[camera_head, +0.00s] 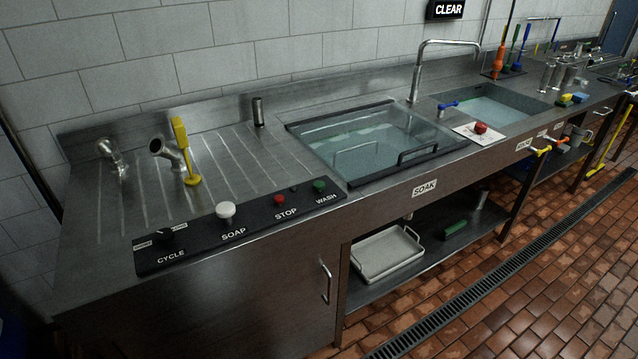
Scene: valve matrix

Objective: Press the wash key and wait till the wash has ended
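The green wash key (319,185) sits at the right end of a black control panel (200,245) on the steel counter, above the label WASH. Left of it on the panel are a red STOP button (280,199), a white SOAP knob (225,210) and a black CYCLE dial (165,235). Neither of my grippers is in view.
A yellow-handled tool (185,150) and a steel pipe fitting (168,152) stand on the drainboard. A tall tap (418,70) and an open sink (490,105) are farther right. A lit CLEAR sign (447,9) hangs on the wall. The counter in front of the panel is clear.

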